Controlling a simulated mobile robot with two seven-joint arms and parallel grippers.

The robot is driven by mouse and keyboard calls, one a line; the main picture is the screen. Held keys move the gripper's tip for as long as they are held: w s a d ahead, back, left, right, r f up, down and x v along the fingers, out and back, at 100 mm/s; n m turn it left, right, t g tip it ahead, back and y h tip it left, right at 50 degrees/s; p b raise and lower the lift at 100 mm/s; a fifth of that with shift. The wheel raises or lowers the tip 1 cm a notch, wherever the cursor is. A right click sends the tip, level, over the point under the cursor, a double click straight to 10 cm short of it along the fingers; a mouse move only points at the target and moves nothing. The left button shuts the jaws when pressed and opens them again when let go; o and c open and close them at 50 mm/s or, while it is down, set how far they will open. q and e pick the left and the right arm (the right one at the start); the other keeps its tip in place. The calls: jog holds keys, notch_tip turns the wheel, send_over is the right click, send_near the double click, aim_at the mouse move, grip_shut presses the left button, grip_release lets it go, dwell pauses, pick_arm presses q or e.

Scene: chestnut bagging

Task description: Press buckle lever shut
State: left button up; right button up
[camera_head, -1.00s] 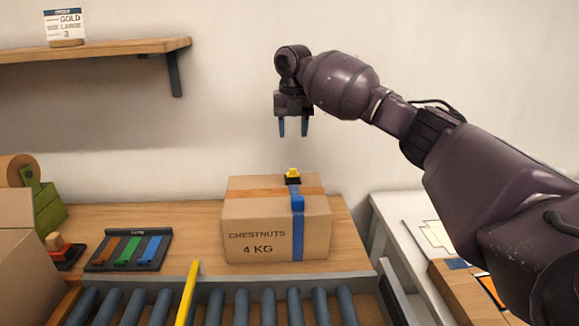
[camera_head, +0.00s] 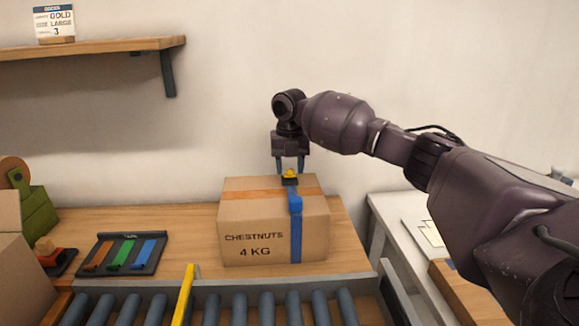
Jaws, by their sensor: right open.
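A closed cardboard box (camera_head: 262,222) marked "CHESTNUTS 4 KG" stands on the wooden bench. An orange-brown tape runs across its top, and a blue strap (camera_head: 296,228) runs over the top and down the front. A dark buckle with a yellow lever (camera_head: 290,174) sits on the strap at the box top; whether the lever is raised or flat is too small to tell. My right gripper (camera_head: 290,168) is open and points down, its blue fingertips just above and behind or around the lever. Contact cannot be told. My left gripper is not in view.
A roller conveyor (camera_head: 240,305) with a yellow bar (camera_head: 185,295) runs along the front. A dark tray (camera_head: 122,256) with coloured strips and a red stamp-like tool (camera_head: 46,250) lie left. A shelf (camera_head: 90,50) hangs upper left. A white table (camera_head: 395,215) stands right.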

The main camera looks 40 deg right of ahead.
jog(key=c, duration=0.7)
jog(key=shift+o, duration=0.2)
jog(key=shift+s+a+r+t+p, duration=0.1)
jog(key=shift+s+r+t+p, duration=0.15)
jog(key=shift+p, duration=0.25)
jog(key=shift+s+a+t+h+p, duration=0.1)
jog(key=shift+s+t+h+p, duration=0.05)
jog(key=shift+t+h+p, duration=0.6)
jog(key=shift+f+p, duration=0.1)
jog(key=shift+p, duration=0.4)
jog(key=shift+s+a+f+t+h+p, duration=0.15)
jog(key=shift+f+t+h+p, duration=0.15)
jog(key=shift+t+p, duration=0.3)
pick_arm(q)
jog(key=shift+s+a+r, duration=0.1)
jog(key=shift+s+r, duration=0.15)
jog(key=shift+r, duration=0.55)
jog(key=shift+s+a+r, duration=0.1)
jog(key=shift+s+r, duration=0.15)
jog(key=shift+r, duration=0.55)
pick_arm(e)
jog(key=shift+f, duration=0.35)
